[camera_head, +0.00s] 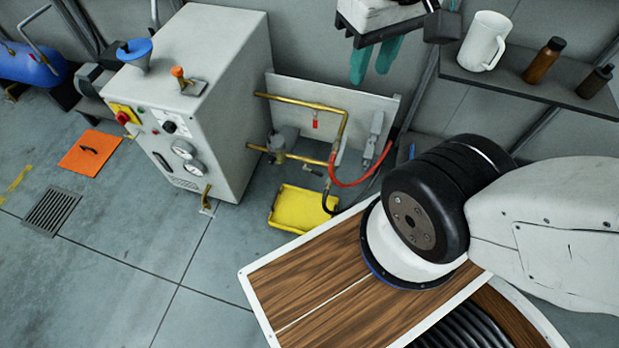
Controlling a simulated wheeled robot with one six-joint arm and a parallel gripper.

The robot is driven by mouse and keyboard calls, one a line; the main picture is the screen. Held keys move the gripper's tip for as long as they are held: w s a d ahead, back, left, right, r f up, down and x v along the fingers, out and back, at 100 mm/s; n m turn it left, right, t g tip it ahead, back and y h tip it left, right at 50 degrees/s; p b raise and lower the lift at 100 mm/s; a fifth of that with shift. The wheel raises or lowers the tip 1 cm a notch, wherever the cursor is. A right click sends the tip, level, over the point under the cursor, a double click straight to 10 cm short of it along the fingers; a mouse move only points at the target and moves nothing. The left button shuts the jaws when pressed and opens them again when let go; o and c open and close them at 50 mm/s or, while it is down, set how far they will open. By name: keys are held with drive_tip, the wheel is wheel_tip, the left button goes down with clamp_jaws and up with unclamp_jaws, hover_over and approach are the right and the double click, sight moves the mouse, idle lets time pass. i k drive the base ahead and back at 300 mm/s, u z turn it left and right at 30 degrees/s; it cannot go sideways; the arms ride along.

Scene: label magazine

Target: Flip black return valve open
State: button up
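The brass pipework (318,107) comes out of the right side of a grey boxy machine (195,95) in front of a grey backing panel. A small dark lever (313,171) sits by the lower brass pipe, near a black hose (326,201); it looks like the black return valve, but it is too small to tell its position. A red valve handle (315,123) hangs under the upper pipe, and a red hose (362,180) curves below the pipe's right end. My gripper is not in view; only the thick joint and white link of my arm show at the right.
A yellow tray (298,209) lies on the floor under the pipework. A shelf (515,78) at upper right holds a white mug (485,41) and two bottles. Green gloves (374,60) hang above.

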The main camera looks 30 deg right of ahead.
sight(312, 172)
drive_tip(key=u, duration=1.2)
drive_tip(key=k, duration=0.65)
drive_tip(key=z, duration=1.3)
drive_tip(key=i, duration=1)
drive_tip(key=u, duration=0.05)
